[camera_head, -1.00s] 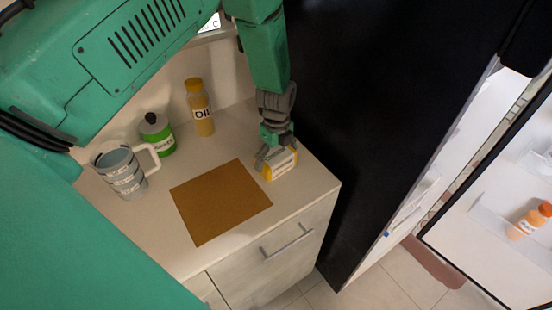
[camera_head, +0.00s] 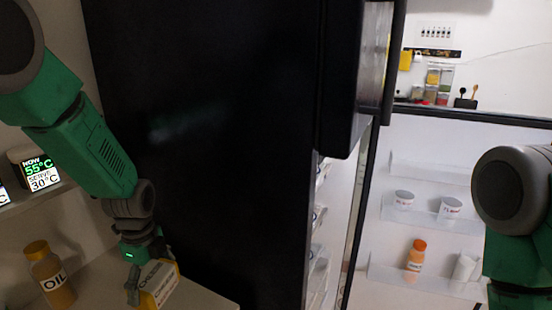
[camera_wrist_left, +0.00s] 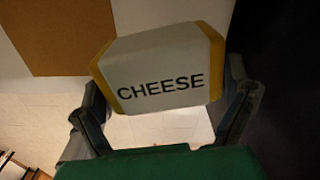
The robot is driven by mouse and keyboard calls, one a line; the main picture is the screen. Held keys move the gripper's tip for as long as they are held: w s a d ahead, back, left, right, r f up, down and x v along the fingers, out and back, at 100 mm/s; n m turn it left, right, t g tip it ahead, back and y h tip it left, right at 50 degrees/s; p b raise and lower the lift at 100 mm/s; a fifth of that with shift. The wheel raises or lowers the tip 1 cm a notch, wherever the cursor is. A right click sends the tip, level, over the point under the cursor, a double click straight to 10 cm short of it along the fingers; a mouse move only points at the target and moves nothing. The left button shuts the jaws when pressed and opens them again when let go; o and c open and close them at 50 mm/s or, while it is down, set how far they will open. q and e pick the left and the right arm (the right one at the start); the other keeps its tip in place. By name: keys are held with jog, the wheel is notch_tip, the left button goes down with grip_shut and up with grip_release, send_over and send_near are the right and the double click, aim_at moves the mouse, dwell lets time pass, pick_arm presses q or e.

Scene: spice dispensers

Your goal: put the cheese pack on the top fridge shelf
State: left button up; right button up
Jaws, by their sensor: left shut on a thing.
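The cheese pack (camera_head: 158,285) is white with yellow ends. My left gripper (camera_head: 140,284) is shut on it at the lower left, beside the black fridge side. In the left wrist view the cheese pack (camera_wrist_left: 160,72) sits between the two fingers, its CHEESE label facing the camera. How high it is above the counter is hard to tell. The fridge (camera_head: 215,130) stands open; only a narrow strip of its inner shelves (camera_head: 318,235) shows past its black side. The top shelf cannot be made out clearly. My right arm shows at the right edge; its gripper is out of view.
An oil bottle (camera_head: 52,275) stands on the counter (camera_head: 105,275) left of the cheese pack. The open fridge door (camera_head: 400,150) has shelves with two white jars and an orange-capped bottle (camera_head: 416,256). The fridge's black side wall is close to the pack.

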pick_arm(q)
jog(key=s+d+f+n+b, duration=0.2)
jog(key=n+b, duration=0.1)
jog(key=n, duration=0.2)
jog(key=s+d+f+n+b, duration=0.2)
jog(key=n+b, duration=0.2)
jog(key=n, duration=0.2)
jog(key=s+d+f+n+b, duration=0.2)
jog(key=d+n+b, duration=0.1)
jog(key=n, duration=0.3)
jog(key=shift+s+f+b, duration=0.25)
jog(key=shift+b, duration=0.4)
jog(key=shift+s+d+f+n+b, duration=0.2)
jog(key=shift+n+b, duration=0.1)
jog(key=shift+n, duration=0.25)
jog(key=shift+s+d+f+n+b, duration=0.1)
jog(key=shift+s+n+b, duration=0.15)
jog(key=shift+n, duration=0.3)
jog(key=shift+s+d+n, duration=0.15)
jog(key=shift+n, duration=0.35)
